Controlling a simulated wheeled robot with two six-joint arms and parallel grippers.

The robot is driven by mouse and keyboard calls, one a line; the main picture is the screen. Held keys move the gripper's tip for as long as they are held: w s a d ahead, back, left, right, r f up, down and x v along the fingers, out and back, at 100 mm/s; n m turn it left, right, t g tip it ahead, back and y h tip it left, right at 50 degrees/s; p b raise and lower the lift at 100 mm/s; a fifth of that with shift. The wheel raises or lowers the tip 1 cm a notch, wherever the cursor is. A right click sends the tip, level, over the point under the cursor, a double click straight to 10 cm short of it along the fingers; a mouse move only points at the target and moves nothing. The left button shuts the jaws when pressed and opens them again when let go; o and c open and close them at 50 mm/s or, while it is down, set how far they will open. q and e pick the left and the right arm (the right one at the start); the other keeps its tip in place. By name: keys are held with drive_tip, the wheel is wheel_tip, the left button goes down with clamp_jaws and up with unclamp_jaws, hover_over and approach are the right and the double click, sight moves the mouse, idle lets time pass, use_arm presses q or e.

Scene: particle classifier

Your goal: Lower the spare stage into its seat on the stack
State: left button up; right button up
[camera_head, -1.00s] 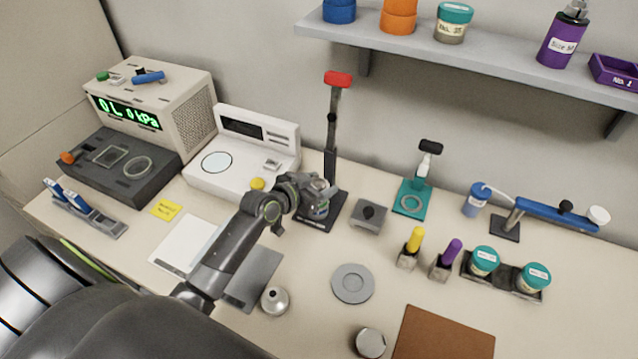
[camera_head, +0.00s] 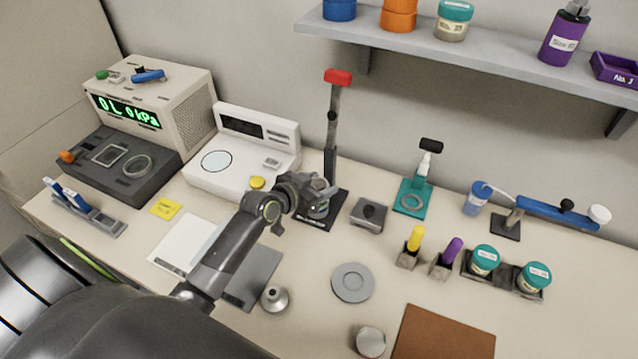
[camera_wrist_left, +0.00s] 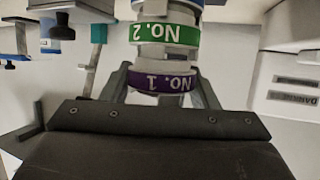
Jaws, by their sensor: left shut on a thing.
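My left gripper (camera_head: 322,193) is over the black stand (camera_head: 322,222) with the red-topped post (camera_head: 336,120). In the left wrist view, which is upside down, its fingers (camera_wrist_left: 160,88) are shut around a grey stage with a purple band marked No. 1 (camera_wrist_left: 162,80). A stage with a green band marked No. 2 (camera_wrist_left: 165,34) is directly under it in the stack. A blue-edged part shows below that at the picture's top edge. The two stages look in line; I cannot tell whether the purple one is fully seated. The gripper hides most of the stack in the head view.
A white balance (camera_head: 245,155) stands left of the stand, and a small grey block (camera_head: 369,214) close on its right. A teal stand (camera_head: 412,197) is farther right. A round grey plate (camera_head: 352,283) lies in front. The shelf (camera_head: 480,60) hangs above at the back.

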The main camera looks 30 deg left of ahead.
use_arm(q)
drive_tip(key=shift+f, duration=0.25)
drive_tip(key=o, duration=1.1)
drive_tip(key=shift+o, duration=0.2)
drive_tip(key=b+v, duration=0.1)
drive_tip(key=v, duration=1.6)
drive_tip(key=shift+r, duration=0.2)
drive_tip(key=shift+s, duration=0.1)
